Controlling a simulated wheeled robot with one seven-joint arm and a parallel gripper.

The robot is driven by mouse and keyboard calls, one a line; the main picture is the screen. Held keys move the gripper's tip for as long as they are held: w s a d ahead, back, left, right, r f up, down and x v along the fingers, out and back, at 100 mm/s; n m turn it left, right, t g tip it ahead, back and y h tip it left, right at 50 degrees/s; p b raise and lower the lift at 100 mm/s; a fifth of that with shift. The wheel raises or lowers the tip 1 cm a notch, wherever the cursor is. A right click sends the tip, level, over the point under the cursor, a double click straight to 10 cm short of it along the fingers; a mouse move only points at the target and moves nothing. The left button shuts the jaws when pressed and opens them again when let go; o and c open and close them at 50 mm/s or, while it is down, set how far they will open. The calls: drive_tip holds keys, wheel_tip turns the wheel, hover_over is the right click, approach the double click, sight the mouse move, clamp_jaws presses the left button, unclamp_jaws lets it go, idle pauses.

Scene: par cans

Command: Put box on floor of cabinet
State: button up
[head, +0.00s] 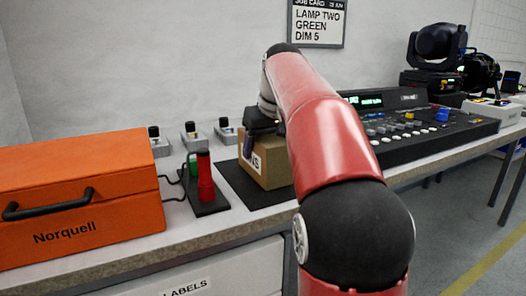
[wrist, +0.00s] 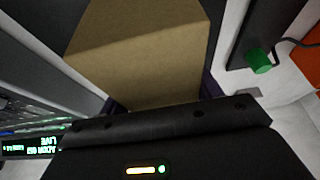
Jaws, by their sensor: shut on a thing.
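A brown cardboard box (head: 268,166) with dark lettering on its side stands at the black mat (head: 234,184) on the counter. I cannot tell whether it touches the mat or is just above it. My gripper (head: 258,138) is over the box from above, shut on it, with a dark finger against its near side. In the wrist view the box (wrist: 140,60) fills the top middle, between the fingers. My red arm hides the box's right side. A white unit with a LABELS sign (head: 215,275) is under the counter; I cannot tell whether it is the cabinet.
An orange Norquell case (head: 75,190) stands at left. A black stand with a red and a green handle (head: 205,180) is close left of the box. Several small switch boxes (head: 190,135) are behind. A lighting console (head: 420,130) stands at right, beyond my arm.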

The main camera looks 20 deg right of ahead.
drive_tip(key=shift+f, duration=0.1)
drive_tip(key=o, duration=1.2)
drive_tip(key=p+v, duration=0.3)
drive_tip(key=v, duration=0.8)
drive_tip(key=shift+r+p, duration=0.25)
drive_tip(key=shift+p, duration=0.05)
drive_tip(key=shift+s+r, duration=0.25)
drive_tip(key=shift+r, duration=0.1)
drive_tip(key=shift+a, duration=0.1)
